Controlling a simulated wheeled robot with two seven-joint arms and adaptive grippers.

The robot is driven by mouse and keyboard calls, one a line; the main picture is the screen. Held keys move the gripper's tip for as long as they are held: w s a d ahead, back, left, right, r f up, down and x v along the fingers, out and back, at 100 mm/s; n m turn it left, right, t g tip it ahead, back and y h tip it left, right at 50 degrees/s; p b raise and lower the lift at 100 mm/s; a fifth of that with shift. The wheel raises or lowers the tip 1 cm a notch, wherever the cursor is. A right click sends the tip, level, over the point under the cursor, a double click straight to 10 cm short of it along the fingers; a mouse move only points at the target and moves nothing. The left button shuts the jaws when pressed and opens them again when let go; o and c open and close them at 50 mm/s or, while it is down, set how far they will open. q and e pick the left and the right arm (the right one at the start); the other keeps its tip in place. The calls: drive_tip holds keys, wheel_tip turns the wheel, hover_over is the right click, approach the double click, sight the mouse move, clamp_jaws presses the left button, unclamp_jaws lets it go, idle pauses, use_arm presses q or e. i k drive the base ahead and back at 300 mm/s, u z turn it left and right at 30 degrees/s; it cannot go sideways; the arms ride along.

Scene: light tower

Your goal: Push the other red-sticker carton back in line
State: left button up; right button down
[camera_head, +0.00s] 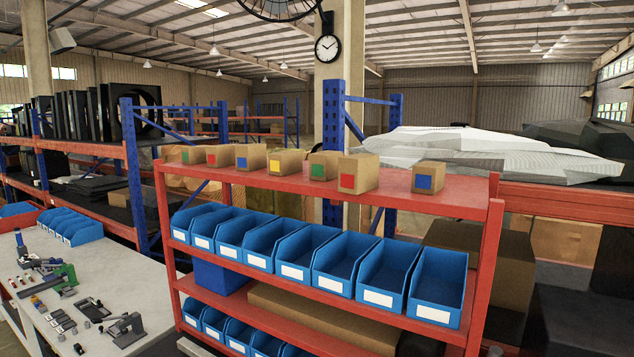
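Several small brown cartons with coloured stickers stand in a row on the red top shelf (455,190). One red-sticker carton (371,170) stands right of the middle and sits forward of its neighbours, nearer the shelf's front edge. The other red-sticker carton (226,150) stands second from the left and looks level with the cartons beside it. Neither of my grippers is in view.
Beside the forward carton stand a green-sticker carton (331,160) on its left and a blue-sticker carton (437,167) on its right, with a wider gap there. Blue bins (382,278) fill the shelf below. A workbench (125,270) with tools is at left.

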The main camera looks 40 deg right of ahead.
sight(358, 173)
drive_tip(key=z, duration=1.65)
drive_tip(key=k, duration=0.5)
drive_tip(key=z, duration=0.7)
drive_tip(key=i, duration=0.95)
drive_tip(key=u, duration=0.6)
